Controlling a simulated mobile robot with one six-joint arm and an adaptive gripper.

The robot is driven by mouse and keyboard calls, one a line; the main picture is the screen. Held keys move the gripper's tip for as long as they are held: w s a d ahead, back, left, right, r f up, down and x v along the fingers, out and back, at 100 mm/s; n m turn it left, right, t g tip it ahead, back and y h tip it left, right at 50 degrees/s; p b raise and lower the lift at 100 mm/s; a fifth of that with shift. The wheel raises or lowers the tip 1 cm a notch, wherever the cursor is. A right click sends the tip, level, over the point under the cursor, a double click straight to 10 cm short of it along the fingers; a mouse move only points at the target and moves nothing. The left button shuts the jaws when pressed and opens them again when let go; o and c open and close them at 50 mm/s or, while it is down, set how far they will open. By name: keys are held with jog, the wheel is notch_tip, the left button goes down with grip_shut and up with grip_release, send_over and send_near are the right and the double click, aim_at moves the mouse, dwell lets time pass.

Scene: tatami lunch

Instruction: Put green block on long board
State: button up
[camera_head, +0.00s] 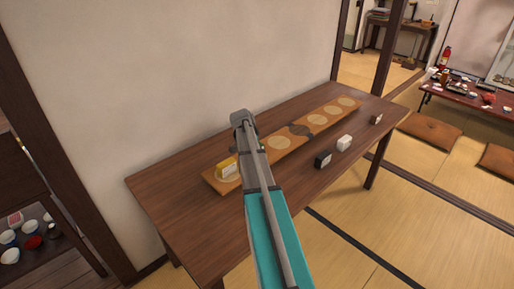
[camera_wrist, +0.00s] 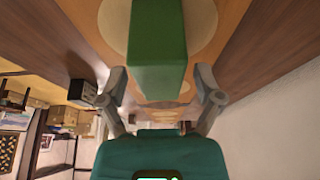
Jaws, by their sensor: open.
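The long board (camera_head: 215,187) lies along the brown table and carries a row of pale round spots and one dark spot. In the wrist view the green block (camera_wrist: 157,45) stands over a pale spot on the board (camera_wrist: 85,12). My gripper (camera_wrist: 161,80) is open, with one finger to each side of the green block's lower end in the picture and a gap beside each. Whether the block touches the board is hard to tell. In the head view my arm hides most of the block and gripper.
On the table's front side stand a black block (camera_head: 322,161), a white block (camera_head: 344,143) and another small dark block (camera_head: 376,119). The wall (camera_head: 180,80) runs close behind the table (camera_head: 180,205). The table's front left is clear.

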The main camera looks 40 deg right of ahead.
jog(key=shift+r, duration=0.15)
jog(key=p+v, duration=0.4)
jog(key=shift+d+r, duration=0.1)
jog(key=shift+r, duration=0.05)
jog(key=p+v, duration=0.7)
jog(key=shift+a+r, duration=0.2)
jog(key=shift+r, duration=0.15)
dwell(0.9)
jog(key=shift+a, duration=0.1)
jog(key=s+a+n+y, duration=0.1)
jog(key=s+a+n, duration=0.4)
jog(key=a, duration=0.7)
jog(key=s+a+f+n+y, duration=0.1)
jog(key=s+a+n, duration=0.5)
jog(key=a, duration=0.7)
jog(key=s+a+n+y, duration=0.2)
jog(key=s+a+n, duration=0.3)
jog(key=a, duration=0.7)
jog(key=shift+s+a+f+n+y, duration=0.2)
jog(key=shift+s+a+n+y, duration=0.1)
jog(key=shift+n, duration=0.2)
